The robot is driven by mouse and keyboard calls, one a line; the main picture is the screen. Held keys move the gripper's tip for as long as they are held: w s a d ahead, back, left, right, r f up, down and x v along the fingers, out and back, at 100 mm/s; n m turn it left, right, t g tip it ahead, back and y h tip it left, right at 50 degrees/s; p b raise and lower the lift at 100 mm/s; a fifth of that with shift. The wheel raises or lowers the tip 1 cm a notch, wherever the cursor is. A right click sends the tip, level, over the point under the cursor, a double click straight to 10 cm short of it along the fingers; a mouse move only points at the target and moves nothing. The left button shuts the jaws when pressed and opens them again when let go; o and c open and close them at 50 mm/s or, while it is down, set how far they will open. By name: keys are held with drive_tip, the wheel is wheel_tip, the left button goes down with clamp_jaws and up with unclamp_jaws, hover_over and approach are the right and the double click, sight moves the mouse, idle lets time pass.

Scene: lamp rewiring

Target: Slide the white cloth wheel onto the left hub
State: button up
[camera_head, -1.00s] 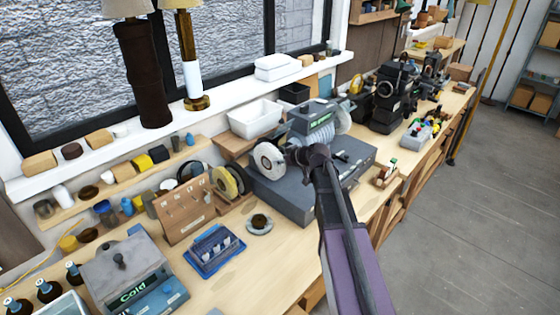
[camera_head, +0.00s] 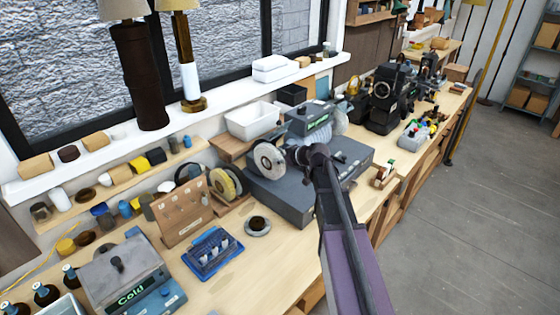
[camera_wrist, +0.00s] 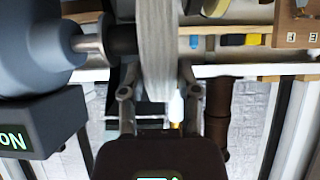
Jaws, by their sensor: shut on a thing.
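The white cloth wheel (camera_head: 268,160) stands upright at the left side of the grey motor (camera_head: 310,120). My gripper (camera_wrist: 157,92) is shut on the wheel, with one finger on each face of it. In the wrist view the wheel (camera_wrist: 155,45) shows edge-on. The left hub (camera_wrist: 90,44) and its dark shaft reach from the motor (camera_wrist: 30,50) to the wheel's near face, in line with it. I cannot tell how far the wheel sits around the shaft. In the head view my wrist partly covers the hub.
The motor stands on a dark grey base (camera_head: 285,195) on the wooden bench. Another pale wheel (camera_head: 339,119) is on its right side. A rack of yellow-edged discs (camera_head: 226,183), a pegged board (camera_head: 183,212), a blue tray (camera_head: 212,252) and a small round dish (camera_head: 257,226) stand to the left.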

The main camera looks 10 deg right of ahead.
drive_tip(key=shift+w+d, duration=0.5)
drive_tip(key=shift+d, duration=0.1)
idle(0.6)
drive_tip(key=shift+w+d, duration=0.2)
drive_tip(key=shift+d, duration=0.05)
drive_tip(key=shift+w+d, duration=0.2)
drive_tip(key=shift+d, duration=0.1)
idle(0.4)
drive_tip(key=shift+w+d, duration=0.15)
drive_tip(key=shift+d, duration=0.1)
drive_tip(key=shift+w+d, duration=0.3)
drive_tip(key=shift+d, duration=0.05)
idle(1.4)
drive_tip(key=o, duration=1.1)
drive_tip(key=shift+r, duration=0.1)
